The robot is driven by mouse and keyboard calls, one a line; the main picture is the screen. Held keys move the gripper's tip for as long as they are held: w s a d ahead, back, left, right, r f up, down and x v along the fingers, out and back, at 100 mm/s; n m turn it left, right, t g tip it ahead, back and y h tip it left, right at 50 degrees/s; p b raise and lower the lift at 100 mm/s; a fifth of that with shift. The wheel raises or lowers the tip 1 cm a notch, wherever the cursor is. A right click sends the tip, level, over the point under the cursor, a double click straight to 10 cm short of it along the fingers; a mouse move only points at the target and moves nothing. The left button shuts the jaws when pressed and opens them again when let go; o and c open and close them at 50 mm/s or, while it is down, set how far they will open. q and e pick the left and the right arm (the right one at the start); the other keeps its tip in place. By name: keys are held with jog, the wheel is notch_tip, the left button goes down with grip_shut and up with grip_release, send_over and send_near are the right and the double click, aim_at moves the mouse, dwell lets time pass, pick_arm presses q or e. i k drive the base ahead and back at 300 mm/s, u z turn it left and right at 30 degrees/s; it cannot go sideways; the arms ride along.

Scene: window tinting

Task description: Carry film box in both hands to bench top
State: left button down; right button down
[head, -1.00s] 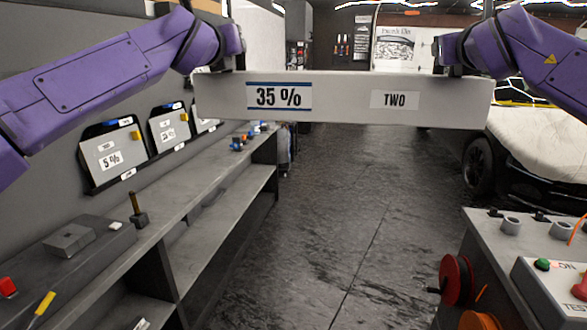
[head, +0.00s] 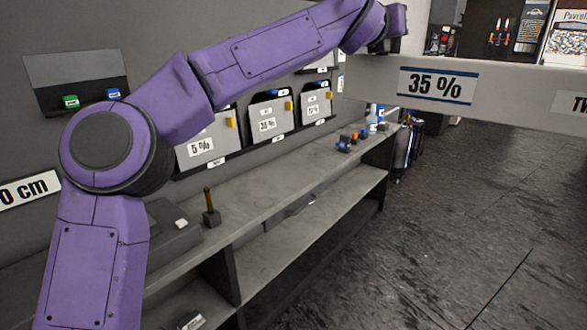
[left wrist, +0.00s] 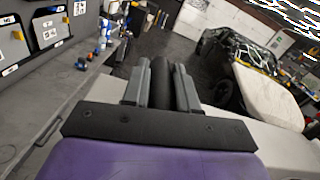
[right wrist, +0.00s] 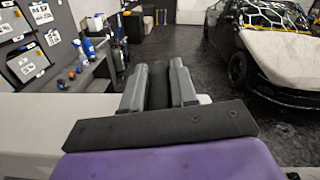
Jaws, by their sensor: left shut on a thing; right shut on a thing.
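The film box (head: 380,82) is a long white box with a "35 %" label, held up in the air and running out of the head view on the right. My left gripper (head: 388,44) is at its left end, shut on it from above. In the left wrist view my left gripper (left wrist: 162,85) has a dark piece between its fingers. In the right wrist view my right gripper (right wrist: 158,85) is likewise shut, with the box (right wrist: 35,112) stretching left. The right gripper is outside the head view. The grey bench top (head: 285,190) runs along the left wall, below the box.
On the bench are a dark block with an upright brass-coloured handle (head: 210,212) and several small coloured items (head: 350,140) at the far end. Panels with percent labels (head: 268,117) hang on the wall. The middle of the bench top looks clear. Open floor (head: 440,230) lies right.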

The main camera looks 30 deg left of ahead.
aim_at(281, 180)
jog(key=i, duration=3.1)
jog(key=u, duration=2.85)
